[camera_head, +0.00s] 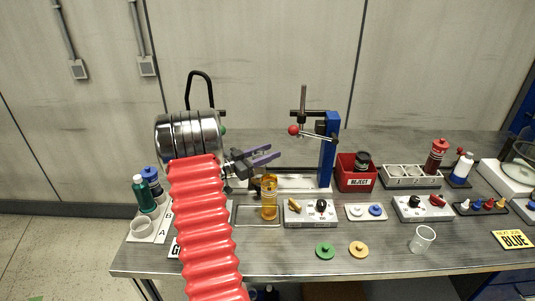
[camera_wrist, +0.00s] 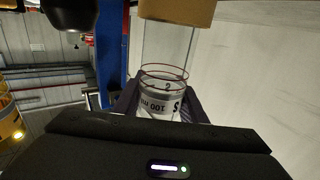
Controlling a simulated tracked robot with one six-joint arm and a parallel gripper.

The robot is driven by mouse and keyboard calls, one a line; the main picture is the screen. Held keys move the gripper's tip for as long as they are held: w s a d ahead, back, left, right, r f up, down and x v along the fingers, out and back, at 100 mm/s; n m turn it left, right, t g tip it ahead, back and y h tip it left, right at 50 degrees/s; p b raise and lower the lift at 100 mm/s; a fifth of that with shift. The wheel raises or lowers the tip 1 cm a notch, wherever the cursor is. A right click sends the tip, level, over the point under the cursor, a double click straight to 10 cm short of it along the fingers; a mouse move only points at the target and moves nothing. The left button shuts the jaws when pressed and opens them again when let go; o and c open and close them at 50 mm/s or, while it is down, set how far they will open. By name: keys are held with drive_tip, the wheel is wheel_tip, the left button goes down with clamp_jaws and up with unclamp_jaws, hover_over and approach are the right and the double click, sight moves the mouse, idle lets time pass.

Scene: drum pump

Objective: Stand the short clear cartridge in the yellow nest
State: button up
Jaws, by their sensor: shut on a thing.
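In the wrist view, a clear cylinder (camera_wrist: 158,103) with a red ring and a printed "100 ml" label sits between the dark fingers of my gripper (camera_wrist: 160,98). My gripper is shut on it. In the head view, my gripper (camera_head: 265,154) points right, above an amber cylinder (camera_head: 268,199) and left of the blue post. The held cylinder is too faint to make out there. A yellow disc (camera_head: 358,249) lies on the front of the bench; I cannot tell whether it is the yellow nest. A tan block (camera_wrist: 180,10) shows beyond the cylinder in the wrist view.
A blue post (camera_head: 328,150) with a red-ball lever (camera_head: 293,130) stands right of my gripper. A red REJECT bin (camera_head: 355,176) is beside it. A clear cup (camera_head: 422,238) and a green disc (camera_head: 325,251) are at the front. Trays of bottles and small parts line the right side.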

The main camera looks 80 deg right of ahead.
drive_tip(key=o, duration=1.3)
drive_tip(key=shift+o, duration=0.2)
drive_tip(key=v, duration=0.7)
drive_tip(key=shift+w, duration=0.15)
drive_tip(key=shift+a, duration=0.1)
